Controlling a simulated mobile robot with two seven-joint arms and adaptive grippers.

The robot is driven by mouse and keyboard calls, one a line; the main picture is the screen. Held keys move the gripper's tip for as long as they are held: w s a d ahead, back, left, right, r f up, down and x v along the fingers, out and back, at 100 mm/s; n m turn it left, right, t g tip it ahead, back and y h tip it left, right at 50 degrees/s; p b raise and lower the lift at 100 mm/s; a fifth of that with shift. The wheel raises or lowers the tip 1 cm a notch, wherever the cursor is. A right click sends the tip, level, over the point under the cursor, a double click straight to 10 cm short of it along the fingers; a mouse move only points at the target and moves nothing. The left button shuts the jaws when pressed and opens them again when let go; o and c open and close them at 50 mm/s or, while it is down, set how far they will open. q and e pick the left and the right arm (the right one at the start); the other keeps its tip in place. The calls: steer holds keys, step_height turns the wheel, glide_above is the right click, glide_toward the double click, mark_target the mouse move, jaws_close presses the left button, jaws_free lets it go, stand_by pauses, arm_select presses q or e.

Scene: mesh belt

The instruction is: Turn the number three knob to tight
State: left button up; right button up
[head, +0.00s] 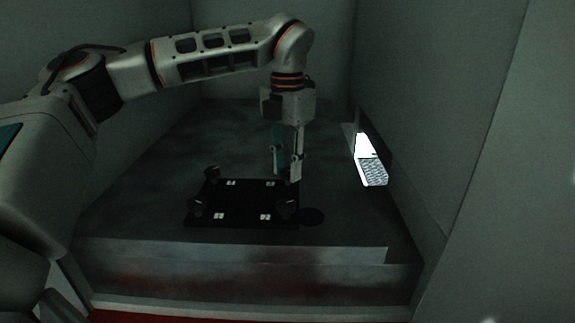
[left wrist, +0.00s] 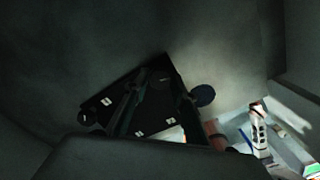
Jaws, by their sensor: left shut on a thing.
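A black plate (head: 243,205) lies on the grey surface with dark knobs near its corners and small white labels beside them. I see the far left knob (head: 212,172), the near left knob (head: 195,208) and the near right knob (head: 286,208). The labels are too small to read for certain. My left gripper (head: 287,172) points down at the plate's far right corner and is shut on the knob there, which its fingers mostly hide. In the left wrist view the fingers (left wrist: 160,82) reach over the plate (left wrist: 122,92). My right gripper is not in view.
A flat dark disc (head: 312,216) lies just right of the plate. Grey walls enclose the surface on the left, back and right. A bright opening with a mesh strip (head: 372,172) is in the right wall. The surface left of the plate is clear.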

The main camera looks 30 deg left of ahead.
mark_target(287, 171)
arm_select(q)
steer(key=shift+m, duration=1.2)
steer(key=o, duration=1.1)
step_height(287, 171, up, 12)
steer(key=shift+r, duration=0.1)
